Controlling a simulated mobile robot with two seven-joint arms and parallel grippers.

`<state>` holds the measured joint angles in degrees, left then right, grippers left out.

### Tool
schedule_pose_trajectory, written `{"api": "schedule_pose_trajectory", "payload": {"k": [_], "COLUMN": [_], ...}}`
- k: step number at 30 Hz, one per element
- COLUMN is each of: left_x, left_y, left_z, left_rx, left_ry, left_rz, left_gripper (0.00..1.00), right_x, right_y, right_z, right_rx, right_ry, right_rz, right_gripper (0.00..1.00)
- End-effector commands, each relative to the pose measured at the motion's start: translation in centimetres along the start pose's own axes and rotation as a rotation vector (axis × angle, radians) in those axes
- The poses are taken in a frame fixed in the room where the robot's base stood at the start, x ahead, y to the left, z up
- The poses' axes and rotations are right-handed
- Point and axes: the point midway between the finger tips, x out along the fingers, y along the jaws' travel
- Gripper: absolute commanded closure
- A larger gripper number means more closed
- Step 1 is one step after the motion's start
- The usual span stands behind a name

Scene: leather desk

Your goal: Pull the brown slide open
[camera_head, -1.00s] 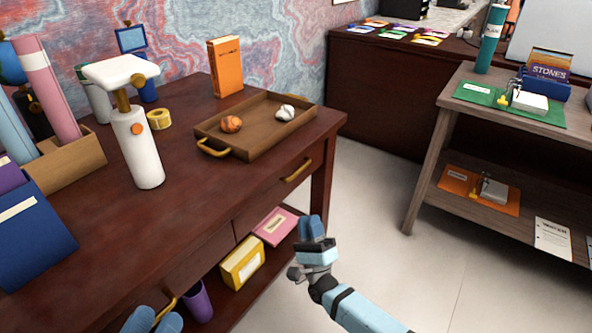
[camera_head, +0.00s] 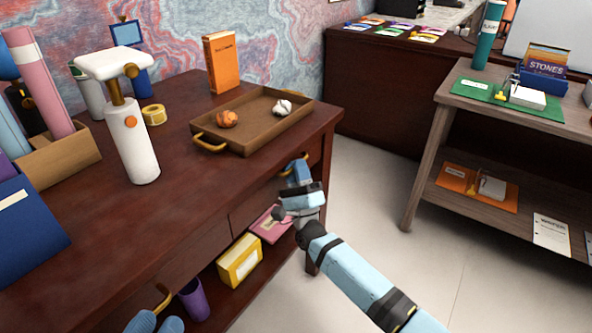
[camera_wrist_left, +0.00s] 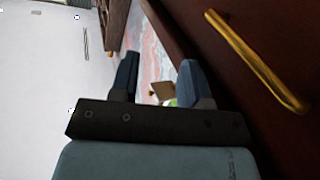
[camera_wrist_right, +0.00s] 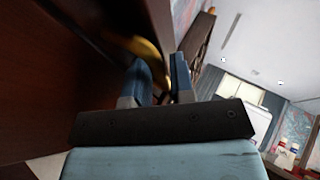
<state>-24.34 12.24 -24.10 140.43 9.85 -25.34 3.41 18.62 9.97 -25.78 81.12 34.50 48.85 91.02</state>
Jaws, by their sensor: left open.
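The brown desk's far drawer has a gold handle (camera_wrist_right: 145,47), mostly hidden by my right gripper (camera_head: 298,168) in the head view. In the right wrist view the handle curves behind and between that gripper's fingers, which have a narrow gap; whether they grip it is unclear. The near drawer's gold handle (camera_head: 164,299) shows at the bottom left, and also in the left wrist view (camera_wrist_left: 258,62). My left gripper (camera_head: 156,324) is open and empty just below that handle, apart from it. Both drawer fronts look closed.
A brown tray (camera_head: 243,147) with two small objects, a white hammer-shaped object (camera_head: 133,140) and an orange book (camera_head: 222,62) stand on the desk. Below it are a yellow box (camera_head: 240,262), a pink book (camera_head: 270,226) and a purple cup (camera_head: 194,299).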

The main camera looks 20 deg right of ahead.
Motion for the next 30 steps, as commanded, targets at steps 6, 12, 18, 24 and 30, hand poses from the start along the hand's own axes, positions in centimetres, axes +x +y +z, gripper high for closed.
{"api": "schedule_pose_trajectory", "payload": {"k": [6,12,18,24,30], "left_x": [0.0,0.0,-0.1,-0.3,-0.6], "left_y": [0.0,0.0,0.1,0.6,0.9], "left_z": [-0.1,-0.2,-1.6,-3.8,-5.9], "left_rx": [0.001,0.003,0.009,0.004,0.01], "left_ry": [0.003,0.005,0.036,0.113,0.187], "left_rz": [0.0,0.0,-0.002,-0.011,-0.016], "left_gripper": [0.57,0.57,0.57,0.57,0.57], "right_x": [0.0,-0.1,-1.2,-4.0,-7.3], "right_y": [0.0,-0.2,-2.2,-6.5,-11.7], "right_z": [0.0,0.0,-0.5,-1.5,-2.8], "right_rx": [0.0,0.0,-0.002,-0.002,-0.003], "right_ry": [0.0,0.0,0.0,-0.001,0.0], "right_rz": [0.0,0.001,0.002,0.005,0.006], "right_gripper": [1.0,1.0,1.0,1.0,1.0]}}
